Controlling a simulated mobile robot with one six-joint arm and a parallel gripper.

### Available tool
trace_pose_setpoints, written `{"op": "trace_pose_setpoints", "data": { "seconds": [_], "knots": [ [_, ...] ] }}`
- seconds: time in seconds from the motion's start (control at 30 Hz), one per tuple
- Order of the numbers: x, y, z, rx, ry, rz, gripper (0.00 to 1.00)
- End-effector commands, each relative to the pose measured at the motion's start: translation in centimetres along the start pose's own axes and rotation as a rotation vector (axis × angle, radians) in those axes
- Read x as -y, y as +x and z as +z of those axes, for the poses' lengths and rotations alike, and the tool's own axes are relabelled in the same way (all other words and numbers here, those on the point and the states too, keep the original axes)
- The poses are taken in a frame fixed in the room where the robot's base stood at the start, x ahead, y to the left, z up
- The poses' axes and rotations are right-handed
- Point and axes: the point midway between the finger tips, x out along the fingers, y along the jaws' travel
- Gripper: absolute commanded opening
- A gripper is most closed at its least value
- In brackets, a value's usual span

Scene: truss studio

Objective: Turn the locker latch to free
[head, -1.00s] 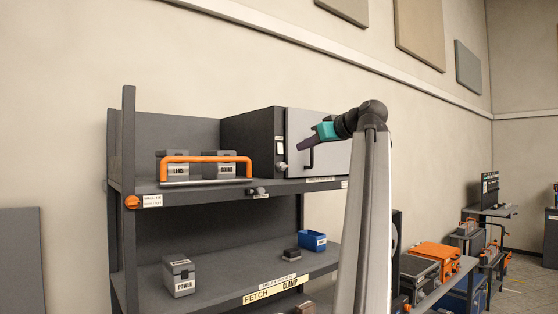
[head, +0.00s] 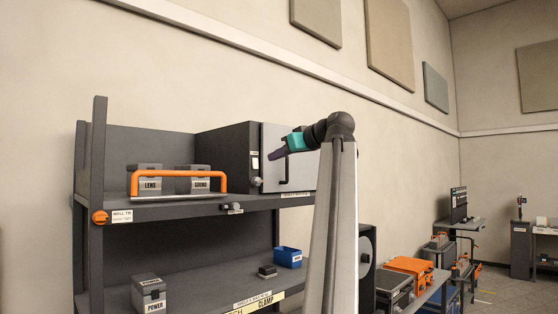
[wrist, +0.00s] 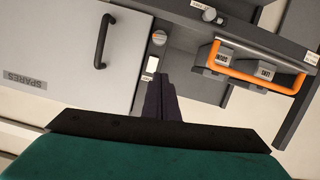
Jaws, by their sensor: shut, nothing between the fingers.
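The locker (head: 224,158) is a dark box with a light grey door, standing on the upper shelf. Its door (head: 272,140) has a black bar handle and also shows in the wrist view (wrist: 60,70), upside down with a SPARES label. My gripper (head: 272,156) is shut and empty in front of the door, apart from the knob. In the wrist view its dark fingers (wrist: 160,78) are together.
An orange-handled carrier (head: 180,175) with LENS and SOUND blocks stands left on the upper shelf. Another small knob (head: 232,207) is on the shelf's front edge. The lower shelf holds a POWER block (head: 149,294) and a blue bin (head: 288,257). Cases stand at right.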

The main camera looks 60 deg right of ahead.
Motion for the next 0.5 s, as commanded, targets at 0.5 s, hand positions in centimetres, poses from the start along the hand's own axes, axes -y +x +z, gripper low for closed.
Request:
{"op": "trace_pose_setpoints", "data": {
  "seconds": [0.5],
  "knots": [
    [0.0,6.8,-0.2,0.001,0.001,-0.001,0.00]
  ]
}}
